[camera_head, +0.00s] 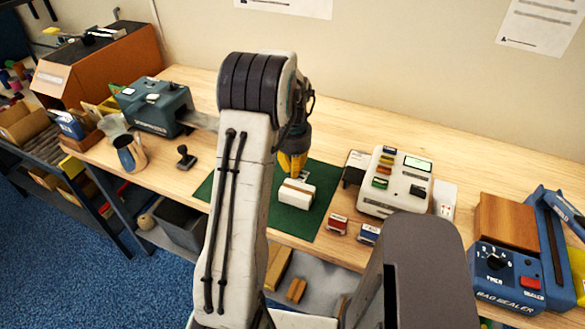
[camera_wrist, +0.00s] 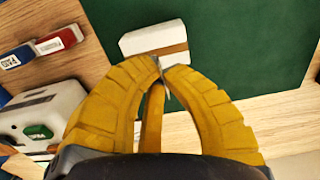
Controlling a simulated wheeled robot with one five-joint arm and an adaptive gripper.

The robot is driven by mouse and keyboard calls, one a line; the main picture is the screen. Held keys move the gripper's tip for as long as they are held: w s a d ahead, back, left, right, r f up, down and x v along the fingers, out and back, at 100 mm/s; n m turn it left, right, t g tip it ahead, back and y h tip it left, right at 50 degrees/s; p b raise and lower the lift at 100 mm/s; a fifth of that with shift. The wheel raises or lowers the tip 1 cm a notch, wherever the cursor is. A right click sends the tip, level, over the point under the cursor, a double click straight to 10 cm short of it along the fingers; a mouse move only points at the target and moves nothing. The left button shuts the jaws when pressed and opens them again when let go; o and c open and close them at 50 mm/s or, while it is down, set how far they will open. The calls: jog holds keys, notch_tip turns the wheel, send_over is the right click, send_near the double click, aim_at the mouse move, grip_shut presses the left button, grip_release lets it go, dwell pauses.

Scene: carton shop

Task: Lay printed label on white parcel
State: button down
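The white parcel (camera_head: 296,195) with a brown tape band lies on the green mat (camera_head: 318,222). It also shows in the wrist view (camera_wrist: 148,38), just beyond my fingertips. My gripper (camera_head: 292,174) points down at the parcel's far side, its yellow fingers close together.
A label printer (camera_head: 397,183) stands right of the mat, with red (camera_head: 337,223) and blue (camera_head: 368,233) small boxes in front. A bag sealer (camera_head: 515,270) is at the far right. A hand stamp (camera_head: 186,157), jug (camera_head: 131,152) and teal machine (camera_head: 154,105) stand left. The mat around the parcel is clear.

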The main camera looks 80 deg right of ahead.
aim_at(294, 188)
jog(key=shift+d, duration=0.2)
jog(key=shift+d+f, duration=0.15)
jog(key=shift+d, duration=0.1)
jog(key=shift+f, duration=0.15)
jog(key=shift+f+b, duration=2.35)
jog(key=shift+f, duration=0.6)
jog(key=shift+f, duration=0.15)
jog(key=c, duration=1.3)
grip_release()
jog(key=shift+c, duration=0.2)
jog(key=shift+r+p, duration=2.1)
jog(key=shift+r, duration=0.95)
